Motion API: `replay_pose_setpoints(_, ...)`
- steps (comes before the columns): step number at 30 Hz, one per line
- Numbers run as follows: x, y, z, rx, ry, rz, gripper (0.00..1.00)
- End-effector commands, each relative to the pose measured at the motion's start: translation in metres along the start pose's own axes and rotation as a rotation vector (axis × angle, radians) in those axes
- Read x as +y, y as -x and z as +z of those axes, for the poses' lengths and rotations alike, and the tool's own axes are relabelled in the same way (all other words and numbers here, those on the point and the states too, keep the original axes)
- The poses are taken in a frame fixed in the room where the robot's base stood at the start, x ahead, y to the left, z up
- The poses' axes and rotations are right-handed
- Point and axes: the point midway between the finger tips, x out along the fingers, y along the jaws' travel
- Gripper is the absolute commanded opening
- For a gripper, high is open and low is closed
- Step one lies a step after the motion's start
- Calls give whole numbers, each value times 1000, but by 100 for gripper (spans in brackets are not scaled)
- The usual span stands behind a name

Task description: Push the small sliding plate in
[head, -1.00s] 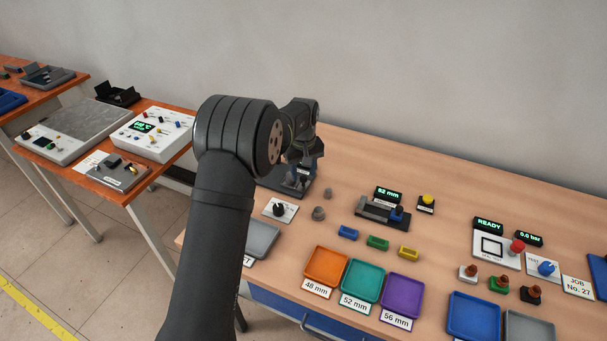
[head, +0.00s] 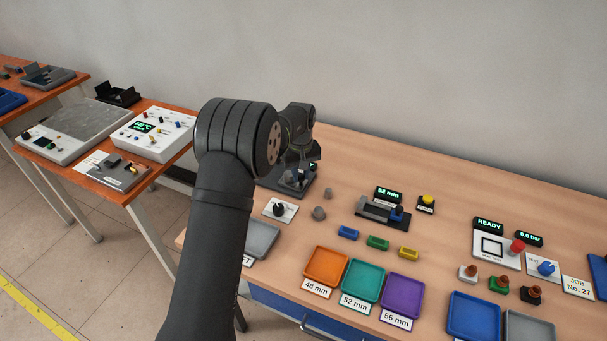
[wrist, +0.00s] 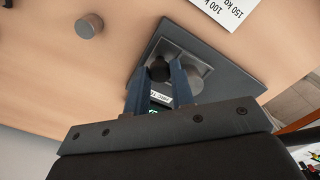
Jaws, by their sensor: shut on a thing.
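A dark grey fixture (wrist: 231,84) stands under my gripper (wrist: 160,70). It also shows at the back left of the light wooden table in the head view (head: 304,189), partly hidden by my arm. In the wrist view a round black knob (wrist: 159,71) sits between the two blue-grey fingertips, and my gripper is shut on it. A lighter grey recessed area lies beside the knob on the fixture. I cannot clearly make out the small sliding plate; the fingers hide part of the fixture.
A grey cylinder (wrist: 89,26) stands on the table apart from the fixture. A white printed card (wrist: 226,10) lies beside the fixture. In the head view, a dial on a white plate (head: 290,216) is in front. The wall is close behind.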

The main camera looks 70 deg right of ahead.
Motion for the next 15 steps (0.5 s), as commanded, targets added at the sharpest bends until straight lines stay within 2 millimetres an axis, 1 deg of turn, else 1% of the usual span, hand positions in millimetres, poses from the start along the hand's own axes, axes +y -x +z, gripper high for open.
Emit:
replay_pose_setpoints(6, -32, 0, -32, 2, 5, 1, 0)
replay_pose_setpoints(8, -39, 0, -39, 2, 5, 1, 0)
replay_pose_setpoints(10, -43, 0, -43, 2, 3, 1, 0)
replay_pose_setpoints(15, -43, 0, -43, 2, 1, 1, 0)
